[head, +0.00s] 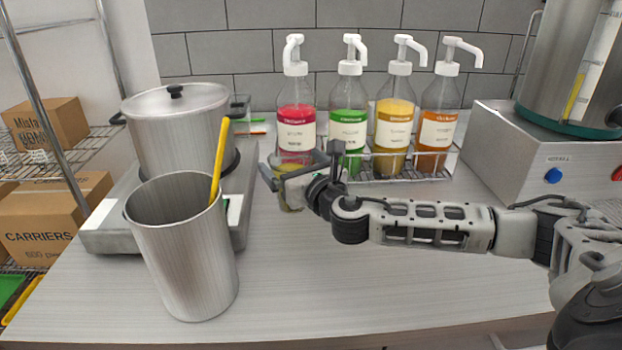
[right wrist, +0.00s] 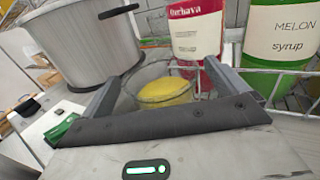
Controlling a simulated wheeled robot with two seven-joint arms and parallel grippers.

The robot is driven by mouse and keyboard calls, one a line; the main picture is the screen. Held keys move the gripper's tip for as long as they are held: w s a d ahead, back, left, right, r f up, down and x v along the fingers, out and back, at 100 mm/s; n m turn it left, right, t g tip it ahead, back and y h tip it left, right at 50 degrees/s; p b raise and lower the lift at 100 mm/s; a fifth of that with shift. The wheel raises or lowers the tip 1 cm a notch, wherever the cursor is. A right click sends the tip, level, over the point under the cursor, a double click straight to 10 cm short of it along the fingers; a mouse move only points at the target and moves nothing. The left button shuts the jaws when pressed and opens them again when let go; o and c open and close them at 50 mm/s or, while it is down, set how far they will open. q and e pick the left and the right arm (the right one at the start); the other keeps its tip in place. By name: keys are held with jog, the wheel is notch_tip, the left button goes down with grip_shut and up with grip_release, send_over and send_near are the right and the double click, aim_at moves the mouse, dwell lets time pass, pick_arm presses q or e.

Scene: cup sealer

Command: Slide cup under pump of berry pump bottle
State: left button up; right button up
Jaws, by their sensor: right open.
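The red pump bottle (head: 296,105), which I take as the berry one, stands at the left end of the bottle row, with its white nozzle at the top. In the right wrist view the lower part of the red bottle (right wrist: 194,32) shows. A clear cup with yellow contents (right wrist: 165,92) stands in front of it, between the fingers of my right gripper (head: 298,172). The gripper is open around the cup; I cannot tell if a finger touches it. My left gripper is not in view.
Green (head: 349,118), yellow (head: 395,118) and orange (head: 438,115) pump bottles stand to the right in a wire rack (head: 400,176). A lidded pot (head: 178,130) and a metal canister (head: 185,260) stand left. The front counter (head: 340,290) is clear.

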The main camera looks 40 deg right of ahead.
jog(key=s+a+b, duration=0.1)
jog(key=s+b, duration=0.1)
jog(key=s, duration=1.3)
jog(key=shift+s+a, duration=0.35)
jog(key=shift+s, duration=0.05)
